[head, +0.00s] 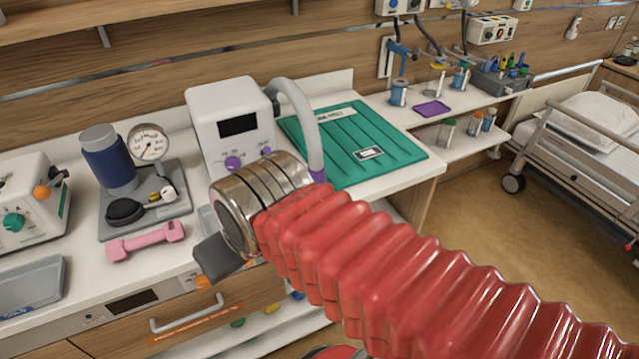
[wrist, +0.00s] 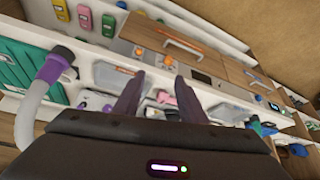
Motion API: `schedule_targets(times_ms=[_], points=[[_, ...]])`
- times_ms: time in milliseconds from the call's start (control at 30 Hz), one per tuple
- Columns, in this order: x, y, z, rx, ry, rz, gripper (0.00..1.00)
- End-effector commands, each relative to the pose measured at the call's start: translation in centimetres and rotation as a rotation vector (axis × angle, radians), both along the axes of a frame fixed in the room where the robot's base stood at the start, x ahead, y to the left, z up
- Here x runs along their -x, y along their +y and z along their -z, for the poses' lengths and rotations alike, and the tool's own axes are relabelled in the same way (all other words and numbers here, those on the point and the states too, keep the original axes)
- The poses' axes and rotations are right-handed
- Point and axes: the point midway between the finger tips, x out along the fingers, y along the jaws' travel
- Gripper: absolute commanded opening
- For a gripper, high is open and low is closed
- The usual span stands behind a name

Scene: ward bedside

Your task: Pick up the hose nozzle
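The hose nozzle (head: 319,176) is a purple end piece on a grey hose (head: 297,112) that arches from a white device (head: 228,118). In the head view it hangs just behind my red arm, which hides its lower end. In the wrist view the nozzle (wrist: 63,56) is at the left, purple with a dark end, outside my fingers. My gripper (wrist: 159,80) shows two dark fingers spread apart with nothing held between them. In the head view my arm's metal wrist is left of the nozzle, and the fingers are mostly hidden.
A green board (head: 400,150) lies behind the nozzle on the white counter. A pink dumbbell (head: 146,240), a dark tray with a pressure gauge (head: 148,143), and a blue cylinder (head: 108,158) stand left. Drawers with handles are below. A bed (head: 590,125) is at the right, with open floor before it.

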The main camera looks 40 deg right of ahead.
Motion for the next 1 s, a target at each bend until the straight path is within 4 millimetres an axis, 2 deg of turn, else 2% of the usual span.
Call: schedule_targets(times_ms=[33,233,300,700,1000], points=[[0.0,-0.2,0.1,0.000,0.003,0.007,0.41],[-0.2,-1.5,1.2,-0.009,0.045,0.084,0.55],[-0.3,-2.6,1.9,-0.018,0.073,0.130,0.60],[1.0,-9.0,7.9,-0.205,0.292,0.489,0.60],[2.5,-11.6,12.3,-0.482,0.446,0.797,0.60]])
